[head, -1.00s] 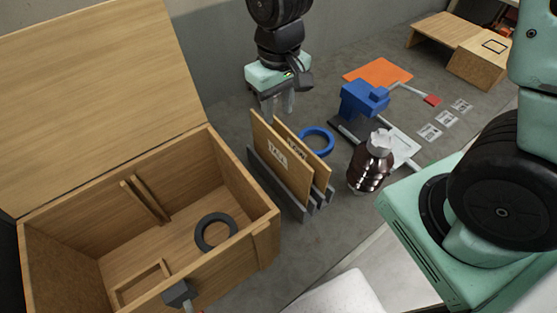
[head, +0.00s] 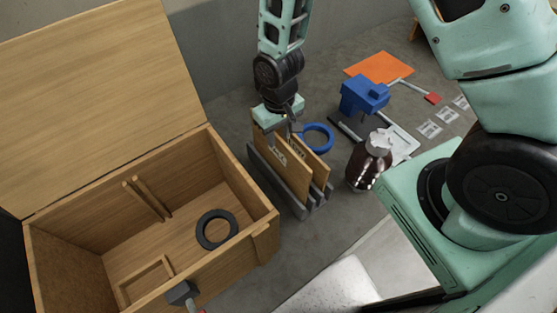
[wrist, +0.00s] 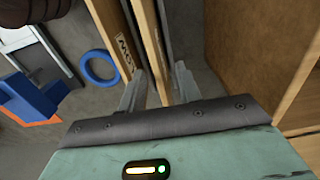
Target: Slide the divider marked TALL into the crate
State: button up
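The divider marked TALL (head: 287,173) is an upright wooden panel in a grey slotted rack (head: 268,178), to the right of the crate. A second wooden divider (head: 318,167) stands behind it; its label looks like LOW. The crate (head: 262,228) is wooden, with its lid open and paired wooden strips (head: 147,199) on an inner wall. My gripper (head: 276,128) is low over the far top end of the TALL divider. In the wrist view my open gripper (wrist: 160,76) has one finger on each side of the TALL divider (wrist: 148,40); contact is unclear.
A dark ring (head: 216,229) lies inside the crate. A narrow floor strip separates rack and crate.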

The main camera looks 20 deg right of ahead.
aim_at(278, 145)
jog(key=shift+w+d+f+p, duration=0.15)
jog(key=shift+f+p, duration=0.4)
jog(key=shift+f, duration=0.75)
jog(key=shift+w+a+f+p, duration=0.15)
jog(key=shift+f+p, duration=0.35)
jog(key=shift+f, duration=0.8)
jog(key=shift+d, duration=0.1)
grip_shut()
